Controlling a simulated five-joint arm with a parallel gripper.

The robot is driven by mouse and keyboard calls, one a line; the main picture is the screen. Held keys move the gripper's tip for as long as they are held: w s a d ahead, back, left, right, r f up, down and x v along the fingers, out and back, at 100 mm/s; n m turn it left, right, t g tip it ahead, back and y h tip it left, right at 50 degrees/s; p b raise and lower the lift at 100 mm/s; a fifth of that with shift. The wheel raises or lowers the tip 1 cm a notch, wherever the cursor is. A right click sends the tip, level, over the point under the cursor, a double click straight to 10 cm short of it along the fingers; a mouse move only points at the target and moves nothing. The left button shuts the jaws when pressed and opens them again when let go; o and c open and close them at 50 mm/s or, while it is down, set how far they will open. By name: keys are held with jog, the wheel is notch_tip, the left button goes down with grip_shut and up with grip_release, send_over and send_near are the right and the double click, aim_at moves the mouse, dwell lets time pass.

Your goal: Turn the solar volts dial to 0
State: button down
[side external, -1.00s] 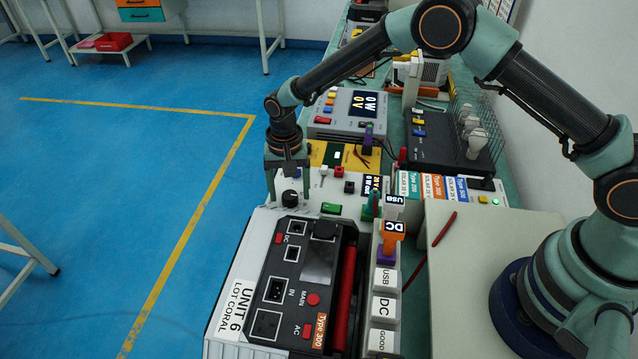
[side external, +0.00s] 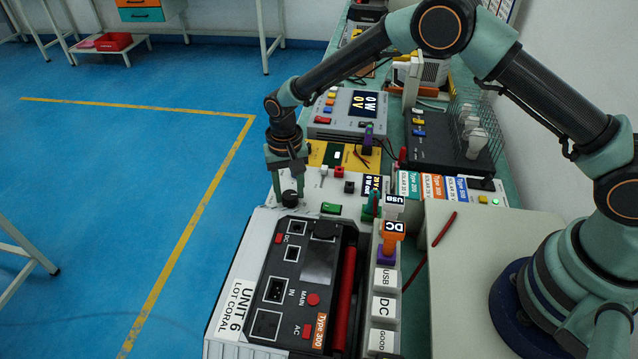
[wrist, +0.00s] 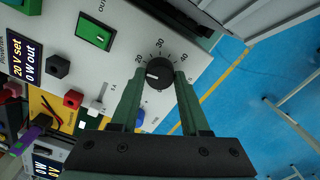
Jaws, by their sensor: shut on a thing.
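The solar volts dial (wrist: 160,70) is a round black knob on a white panel, with 20, 30 and 40 printed around it. Its white mark points left, towards the 20 side. The panel's screen (wrist: 24,62) reads "20 V set, 0 W out". My gripper (wrist: 158,78) has one finger on each side of the knob and is shut on it. In the side external view, my gripper (side external: 288,184) points down at the panel, with the dial (side external: 290,197) low between its fingers. The 0 mark is not readable.
A green switch (wrist: 95,32), a black socket (wrist: 57,66), a red socket (wrist: 73,99) and a small white toggle (wrist: 97,106) share the panel. A black Type 300 unit (side external: 295,285) stands in front. The blue floor lies left of the bench.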

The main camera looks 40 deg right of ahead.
jog(key=n, duration=0.5)
jog(key=shift+n, duration=0.3)
jog(key=n, duration=1)
jog(key=shift+n, duration=0.4)
jog(key=n, duration=0.5)
jog(key=shift+n, duration=0.4)
jog(key=shift+c, duration=2)
grip_release()
jog(key=shift+r, duration=0.1)
